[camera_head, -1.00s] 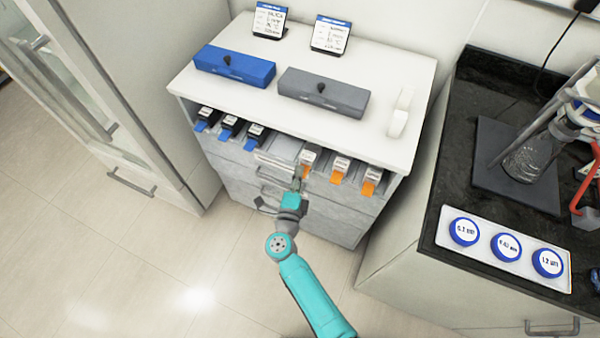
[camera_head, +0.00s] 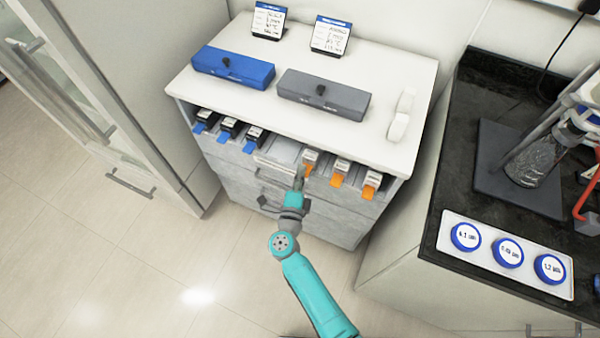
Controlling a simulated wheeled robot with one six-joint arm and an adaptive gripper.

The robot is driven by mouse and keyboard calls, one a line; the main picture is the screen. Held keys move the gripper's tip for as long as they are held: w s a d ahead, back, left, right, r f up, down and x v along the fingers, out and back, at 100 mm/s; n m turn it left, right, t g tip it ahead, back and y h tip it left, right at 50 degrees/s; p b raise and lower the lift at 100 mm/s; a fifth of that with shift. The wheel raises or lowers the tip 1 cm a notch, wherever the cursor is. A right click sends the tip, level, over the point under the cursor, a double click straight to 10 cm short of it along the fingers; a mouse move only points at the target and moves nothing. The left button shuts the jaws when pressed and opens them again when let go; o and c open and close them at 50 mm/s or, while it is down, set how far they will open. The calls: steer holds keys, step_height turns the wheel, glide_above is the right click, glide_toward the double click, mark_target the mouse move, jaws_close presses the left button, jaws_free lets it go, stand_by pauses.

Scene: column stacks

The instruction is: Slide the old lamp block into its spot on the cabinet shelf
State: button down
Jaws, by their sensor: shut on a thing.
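On the open shelf under the white cabinet top (camera_head: 250,105), a small white-faced block with an orange tab (camera_head: 310,157) stands at the left of the orange-tabbed group. I take it as the old lamp block. My gripper (camera_head: 299,182) is at the front of this block and shut on its tab end. The block sits mostly within the shelf opening, and its rear is hidden under the top. The exact finger contact is too small to see.
Two more orange-tabbed blocks (camera_head: 342,171) stand to the right and three blue-tabbed blocks (camera_head: 229,128) to the left. A bare pale shelf stretch (camera_head: 275,152) lies between the groups. A blue box (camera_head: 234,67) and a grey box (camera_head: 322,93) sit on top.

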steer(key=c, duration=1.2)
jaws_free()
steer(key=s+a, duration=0.1)
steer(key=s, duration=1.1)
steer(key=shift+a, duration=0.3)
steer(key=shift+f, duration=0.1)
